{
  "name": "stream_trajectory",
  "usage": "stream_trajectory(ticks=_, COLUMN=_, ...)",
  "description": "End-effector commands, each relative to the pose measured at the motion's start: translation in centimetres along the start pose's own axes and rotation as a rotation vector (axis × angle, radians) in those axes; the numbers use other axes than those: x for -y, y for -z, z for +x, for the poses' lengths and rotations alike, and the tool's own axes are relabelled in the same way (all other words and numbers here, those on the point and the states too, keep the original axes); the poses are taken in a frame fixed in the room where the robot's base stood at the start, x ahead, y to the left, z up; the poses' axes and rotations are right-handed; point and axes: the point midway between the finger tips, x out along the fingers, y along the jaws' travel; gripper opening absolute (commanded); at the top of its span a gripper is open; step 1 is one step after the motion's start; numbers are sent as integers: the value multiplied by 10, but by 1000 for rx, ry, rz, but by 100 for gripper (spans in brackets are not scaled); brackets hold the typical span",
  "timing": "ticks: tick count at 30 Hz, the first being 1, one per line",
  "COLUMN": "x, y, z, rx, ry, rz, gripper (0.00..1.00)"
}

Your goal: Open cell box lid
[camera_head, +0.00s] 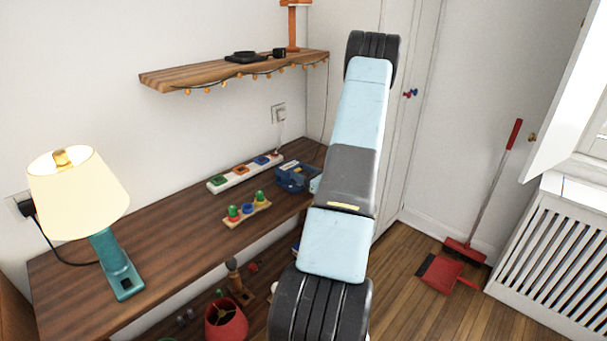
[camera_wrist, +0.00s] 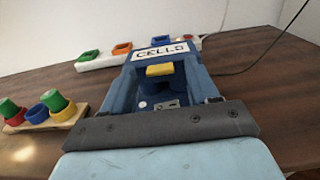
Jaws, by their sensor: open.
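The blue cell box (camera_head: 291,177) stands on the dark wooden table, towards its right end. In the wrist view the box (camera_wrist: 191,76) is straight ahead, with a white lettered label (camera_wrist: 162,52) and a yellow tab (camera_wrist: 159,70) below it. A recess with small metal parts shows under the tab. My gripper (camera_wrist: 170,122) shows as a dark grey bar and a light blue part in front of the box, covering its lower front. It is open and holds nothing. In the head view my arm mostly hides the gripper; I cannot tell whether it touches the box.
A white strip with coloured sockets (camera_head: 245,173) lies behind the box. A wooden peg board with red, blue and green pieces (camera_head: 247,213) is left of it. A lamp (camera_head: 80,190) stands at the table's left. A wooden shelf (camera_head: 160,81) hangs above.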

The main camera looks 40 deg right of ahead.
Motion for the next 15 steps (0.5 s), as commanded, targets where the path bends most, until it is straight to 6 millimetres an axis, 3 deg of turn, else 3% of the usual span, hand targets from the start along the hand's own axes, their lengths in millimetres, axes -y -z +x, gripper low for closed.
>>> stream_trajectory(ticks=2, x=0, y=0, z=0, rx=0, ry=0, rz=0, gripper=58)
stream_trajectory(ticks=15, x=0, y=0, z=0, rx=0, ry=0, rz=0, gripper=16)
